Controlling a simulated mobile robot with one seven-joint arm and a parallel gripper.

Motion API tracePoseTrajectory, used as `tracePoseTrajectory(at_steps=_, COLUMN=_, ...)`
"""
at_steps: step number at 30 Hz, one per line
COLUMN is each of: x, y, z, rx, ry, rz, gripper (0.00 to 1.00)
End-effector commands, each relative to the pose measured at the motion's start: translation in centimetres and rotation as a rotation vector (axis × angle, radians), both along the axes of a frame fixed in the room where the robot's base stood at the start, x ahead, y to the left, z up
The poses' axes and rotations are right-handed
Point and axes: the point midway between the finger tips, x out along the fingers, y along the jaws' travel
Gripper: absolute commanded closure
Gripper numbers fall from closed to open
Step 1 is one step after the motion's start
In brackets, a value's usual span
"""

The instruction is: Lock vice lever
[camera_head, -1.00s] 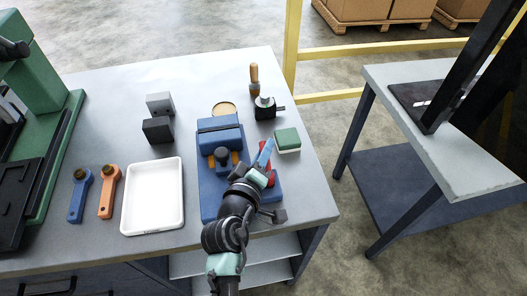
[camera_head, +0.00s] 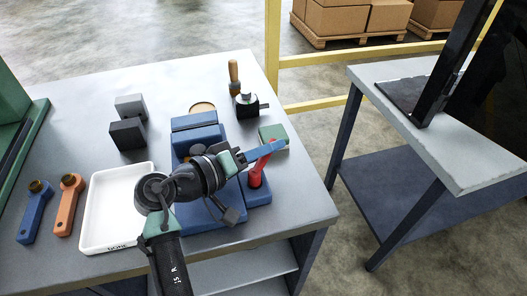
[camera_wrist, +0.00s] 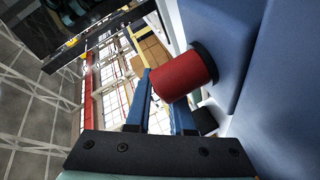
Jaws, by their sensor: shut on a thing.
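The blue vice (camera_head: 195,122) stands near the right end of the workbench, partly hidden behind my arm. Its red lever (camera_head: 256,178) rises at the right side of the vice, and its upper part slants up to the right beside my fingers. My gripper (camera_head: 268,150) reaches across from the left, its blue fingers shut on the lever. In the wrist view, a red cylindrical part of the lever (camera_wrist: 185,77) shows large against the blue vice body (camera_wrist: 265,75), by the blue fingers (camera_wrist: 160,110). The exact contact is partly hidden.
A green-topped block (camera_head: 273,134) sits close behind the lever. A black fixture (camera_head: 248,107) and a wooden-handled tool (camera_head: 234,75) stand further back. A white tray (camera_head: 112,205), dark blocks (camera_head: 127,134), and blue (camera_head: 36,215) and orange (camera_head: 68,208) handles lie left.

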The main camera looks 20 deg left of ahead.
Motion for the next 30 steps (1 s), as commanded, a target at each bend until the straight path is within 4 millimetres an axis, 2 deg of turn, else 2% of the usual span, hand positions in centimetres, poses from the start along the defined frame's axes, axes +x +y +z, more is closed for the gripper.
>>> tracePoseTrajectory(at_steps=7, x=-0.04, y=-0.31, z=0.02, rx=0.0, ry=-0.001, rz=-0.06, gripper=1.0)
tracePoseTrajectory(at_steps=20, x=-0.06, y=-0.39, z=0.07, rx=0.0, ry=0.0, rz=-0.069, gripper=1.0)
tracePoseTrajectory(at_steps=21, x=-0.05, y=-0.39, z=0.08, rx=0.0, ry=0.0, rz=-0.069, gripper=0.75)
tracePoseTrajectory(at_steps=25, x=-0.05, y=-0.4, z=0.06, rx=-0.001, ry=0.0, rz=-0.069, gripper=0.52)
tracePoseTrajectory(at_steps=26, x=-0.04, y=-0.41, z=0.05, rx=-0.001, ry=0.0, rz=-0.069, gripper=0.49)
tracePoseTrajectory(at_steps=30, x=-0.05, y=-0.41, z=0.03, rx=-0.001, ry=0.001, rz=-0.07, gripper=0.49)
